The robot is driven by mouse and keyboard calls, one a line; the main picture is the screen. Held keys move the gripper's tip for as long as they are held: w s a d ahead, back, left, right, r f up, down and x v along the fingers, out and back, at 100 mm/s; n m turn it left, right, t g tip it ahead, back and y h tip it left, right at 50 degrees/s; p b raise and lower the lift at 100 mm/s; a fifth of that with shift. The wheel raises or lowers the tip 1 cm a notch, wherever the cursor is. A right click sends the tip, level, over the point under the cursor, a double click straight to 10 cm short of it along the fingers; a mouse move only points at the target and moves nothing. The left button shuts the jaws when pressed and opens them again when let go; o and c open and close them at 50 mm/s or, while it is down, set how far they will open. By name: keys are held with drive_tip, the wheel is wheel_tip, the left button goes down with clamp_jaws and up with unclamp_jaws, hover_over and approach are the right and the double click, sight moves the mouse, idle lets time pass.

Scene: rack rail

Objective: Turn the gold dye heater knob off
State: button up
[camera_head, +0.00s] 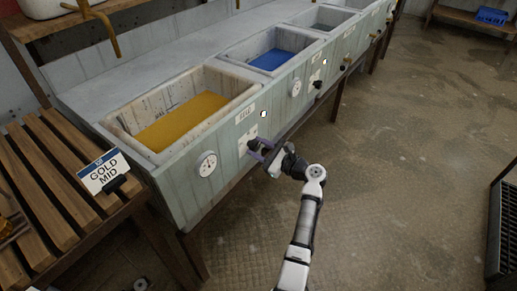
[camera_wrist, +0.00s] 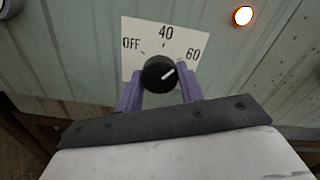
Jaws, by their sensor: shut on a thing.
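The black heater knob (camera_wrist: 159,73) sits on a white dial plate (camera_wrist: 133,32) marked OFF, 40 and 60. Its white pointer line is tilted to the upper right, towards 60. My gripper (camera_wrist: 160,92) is shut on the knob, with one purple finger on each side of it. In the head view my gripper (camera_head: 258,150) is at the front panel below the basin of gold dye (camera_head: 182,120), and the knob is mostly hidden there. An indicator lamp (camera_wrist: 243,16) glows orange-white at the upper right of the plate.
A round gauge (camera_head: 207,164) is left of the knob on the same panel. A blue dye basin (camera_head: 271,60) with its own black knob (camera_head: 318,84) is further right.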

drive_tip(key=n+b, duration=0.2)
drive_tip(key=n, duration=0.3)
drive_tip(key=shift+f+n, duration=0.15)
drive_tip(key=shift+n, duration=0.25)
drive_tip(key=n+b, duration=0.3)
drive_tip(key=n, duration=0.1)
drive_tip(key=n+b, duration=0.4)
drive_tip(key=n, duration=0.1)
drive_tip(key=n+b, duration=0.2)
drive_tip(key=shift+n, duration=0.4)
drive_tip(key=shift+r+n+b, duration=0.25)
drive_tip(key=shift+n+b, duration=0.55)
drive_tip(key=shift+b, duration=0.1)
drive_tip(key=o, duration=1)
drive_tip(key=shift+d, duration=0.1)
